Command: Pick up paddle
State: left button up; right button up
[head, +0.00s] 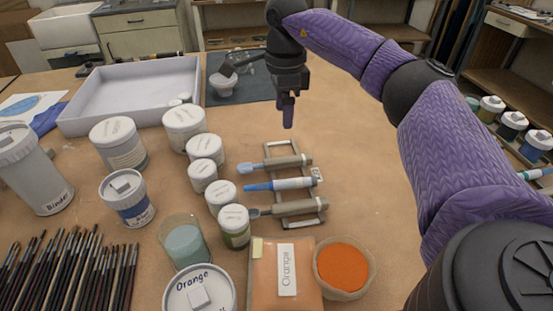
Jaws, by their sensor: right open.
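A small rack (268,146) on the table holds three tools lying across it. The far one (285,163) has a grey-brown handle and a small pale blue-grey flat end, and looks most like the paddle. The middle tool (285,184) is blue and white with a pointed blue tip. The near tool (295,207) has a grey-brown handle and a dark spoon-like end. My right gripper (288,118) points down above the table, just beyond the rack and apart from the tools. It is open and empty, its fingers overlapping in this view. My left gripper is out of view.
Several lidded white jars (205,174) stand just left of the rack. An orange packet (263,285) and a bowl of orange powder (343,267) lie in front. A white tray (130,92) and a dark mat (255,92) are behind. The table right of the rack is clear.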

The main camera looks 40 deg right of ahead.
aim_at(283, 159)
notch_tip(283, 159, down, 12)
jog(key=b, duration=0.4)
jog(key=shift+s+r, duration=0.1)
jog(key=shift+r, duration=0.05)
jog(key=shift+f, duration=0.4)
jog(key=shift+c, duration=0.6)
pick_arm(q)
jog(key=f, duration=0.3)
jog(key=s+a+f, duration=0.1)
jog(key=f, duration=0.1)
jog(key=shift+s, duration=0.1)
pick_arm(e)
grip_shut()
